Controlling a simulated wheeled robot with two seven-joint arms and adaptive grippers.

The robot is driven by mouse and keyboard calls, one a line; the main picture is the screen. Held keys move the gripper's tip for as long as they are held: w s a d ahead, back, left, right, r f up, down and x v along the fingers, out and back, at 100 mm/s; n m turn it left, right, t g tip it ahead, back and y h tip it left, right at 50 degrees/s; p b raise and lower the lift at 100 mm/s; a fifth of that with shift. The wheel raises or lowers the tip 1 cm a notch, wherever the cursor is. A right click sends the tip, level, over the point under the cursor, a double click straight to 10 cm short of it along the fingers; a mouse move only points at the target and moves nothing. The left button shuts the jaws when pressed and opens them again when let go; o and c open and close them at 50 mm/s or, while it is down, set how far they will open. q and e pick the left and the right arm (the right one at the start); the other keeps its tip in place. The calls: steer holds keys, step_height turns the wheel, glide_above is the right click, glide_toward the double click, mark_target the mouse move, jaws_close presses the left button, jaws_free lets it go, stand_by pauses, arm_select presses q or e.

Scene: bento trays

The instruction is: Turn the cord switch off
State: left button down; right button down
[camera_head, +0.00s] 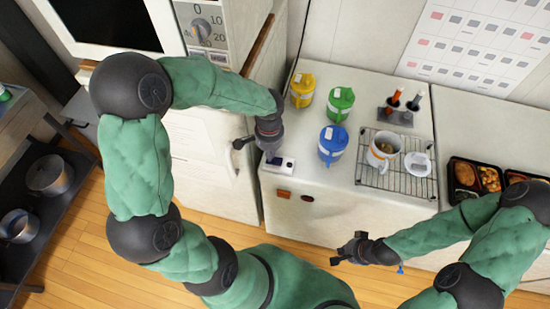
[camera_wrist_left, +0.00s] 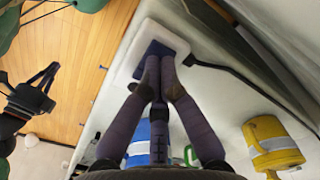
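The cord switch (camera_head: 288,165) is a small white box near the counter's front left edge. In the left wrist view the cord switch (camera_wrist_left: 184,34) shows a dark blue rocker, with a black cord running off to the right. My left gripper (camera_head: 268,150) is right above the switch. In the left wrist view its fingers (camera_wrist_left: 160,72) are drawn together, tips over the rocker, holding nothing. They hide part of the rocker; I cannot tell whether they touch it or which way it is set. My right gripper (camera_head: 347,250) hangs in front of the counter, its fingers apart and empty.
Yellow (camera_head: 302,89), green (camera_head: 340,103) and blue (camera_head: 332,144) lidded cups stand right of the switch. A wire rack (camera_head: 400,184) holds a white mug (camera_head: 382,150). Bento trays (camera_head: 478,168) lie further right.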

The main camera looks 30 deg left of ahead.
arm_select(q)
steer(key=shift+r+p, duration=2.15)
steer(key=shift+r, duration=0.9)
steer(key=shift+s+f, duration=0.1)
steer(key=shift+f, duration=0.05)
